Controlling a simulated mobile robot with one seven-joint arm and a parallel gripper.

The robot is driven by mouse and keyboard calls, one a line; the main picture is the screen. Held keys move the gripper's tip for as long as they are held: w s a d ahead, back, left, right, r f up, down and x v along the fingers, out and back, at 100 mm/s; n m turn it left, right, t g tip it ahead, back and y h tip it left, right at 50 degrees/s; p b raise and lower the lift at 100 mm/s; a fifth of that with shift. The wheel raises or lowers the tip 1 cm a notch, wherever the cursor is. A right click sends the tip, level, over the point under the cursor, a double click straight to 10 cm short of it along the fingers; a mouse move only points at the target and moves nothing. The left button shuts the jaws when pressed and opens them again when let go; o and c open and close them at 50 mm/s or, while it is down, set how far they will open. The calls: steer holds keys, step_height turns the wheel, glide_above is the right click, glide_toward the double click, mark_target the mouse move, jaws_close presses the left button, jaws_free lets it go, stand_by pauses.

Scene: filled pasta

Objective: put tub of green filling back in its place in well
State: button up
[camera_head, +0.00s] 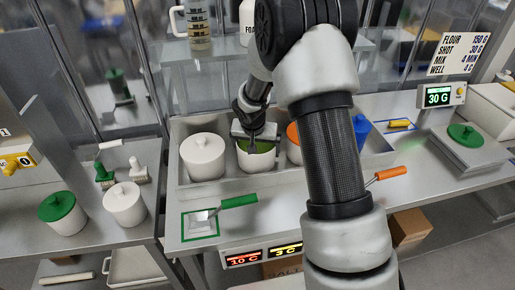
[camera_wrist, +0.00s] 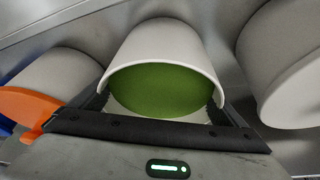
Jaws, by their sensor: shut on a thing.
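The tub of green filling (camera_head: 257,161) is a white open tub with green filling inside. In the head view it stands in the metal well (camera_head: 181,143), between a white lidded tub (camera_head: 204,156) and an orange-topped tub (camera_head: 293,143). My gripper (camera_head: 256,140) is at its rim, shut on it. In the wrist view the tub (camera_wrist: 160,42) fills the middle, with the green filling (camera_wrist: 165,90) facing the camera and the gripper's fingers (camera_wrist: 163,112) on either side. Whether its base touches the well floor cannot be told. My arm hides part of the well's right side.
A blue tub (camera_head: 361,130) is at the well's right end. A green-handled scoop (camera_head: 238,201) lies in front of the well. An orange-handled tool (camera_head: 390,173) lies right of my arm. A green-lidded tub (camera_head: 62,213) and a white tub (camera_head: 125,204) stand on the left counter.

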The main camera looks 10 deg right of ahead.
steer(key=shift+w+r, duration=0.1)
steer(key=o, duration=1.5)
steer(key=shift+f, duration=0.2)
steer(key=shift+r, duration=0.1)
